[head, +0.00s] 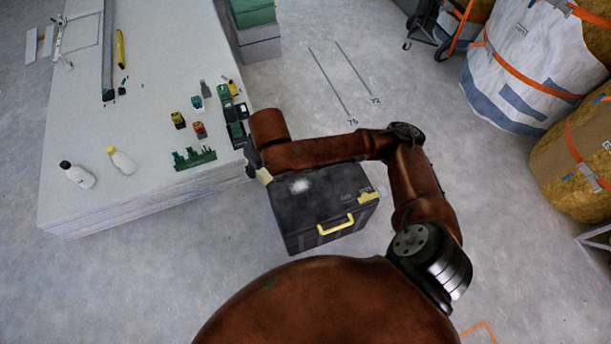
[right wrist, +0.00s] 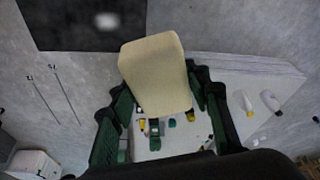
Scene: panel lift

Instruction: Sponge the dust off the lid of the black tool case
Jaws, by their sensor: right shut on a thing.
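The black tool case (head: 300,222) stands on the floor with a yellow handle on its front. A pale dust patch (head: 300,185) lies on its lid, and the patch also shows in the right wrist view (right wrist: 107,20). My right gripper (head: 257,168) is at the lid's left back corner, shut on a cream sponge (head: 265,177). In the right wrist view the sponge (right wrist: 157,75) sits between the green fingers, with the dark lid (right wrist: 80,28) beyond it. I cannot tell whether the sponge touches the lid. My arm hides the lid's back part. My left gripper is not in view.
A stack of white boards (head: 140,205) stands left of the case. It carries two bottles (head: 122,161), a green rack (head: 195,158) and several small tools. Large strapped bags (head: 525,70) stand at the upper right. Floor right of the case is clear.

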